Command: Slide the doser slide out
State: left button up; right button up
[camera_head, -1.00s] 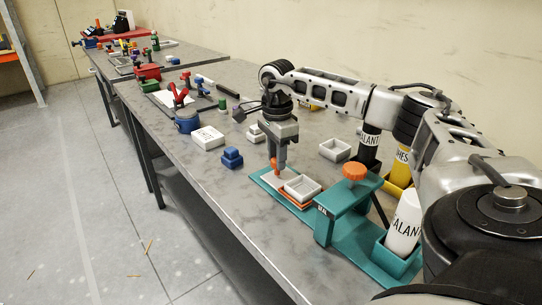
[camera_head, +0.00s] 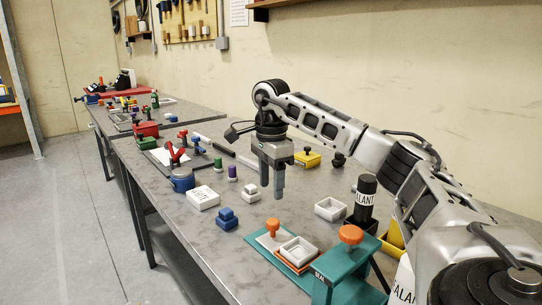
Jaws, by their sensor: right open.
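The teal doser stand (camera_head: 345,268) is at the bottom centre, with an orange knob (camera_head: 350,235) on its bridge. The doser slide (camera_head: 287,265) is an orange plate lying in front of the bridge. A white open tray (camera_head: 298,251) sits on it, and an upright orange knob (camera_head: 272,228) stands at its outer end. My right gripper (camera_head: 279,196) points down above that knob, open and empty, apart from it. My left gripper is not in view.
A white open box (camera_head: 330,209) and a black sealant bottle (camera_head: 364,199) stand behind the doser. Blue blocks (camera_head: 227,219) and a white box (camera_head: 202,198) lie to the left. A yellow box (camera_head: 307,159) is farther back. The bench's front edge is left of the doser.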

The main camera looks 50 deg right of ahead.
pick_arm(q)
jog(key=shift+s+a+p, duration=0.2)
jog(key=shift+p, duration=0.6)
pick_arm(e)
notch_tip(320, 180, up, 7)
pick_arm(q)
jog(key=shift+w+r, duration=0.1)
pick_arm(e)
jog(key=shift+f, duration=0.1)
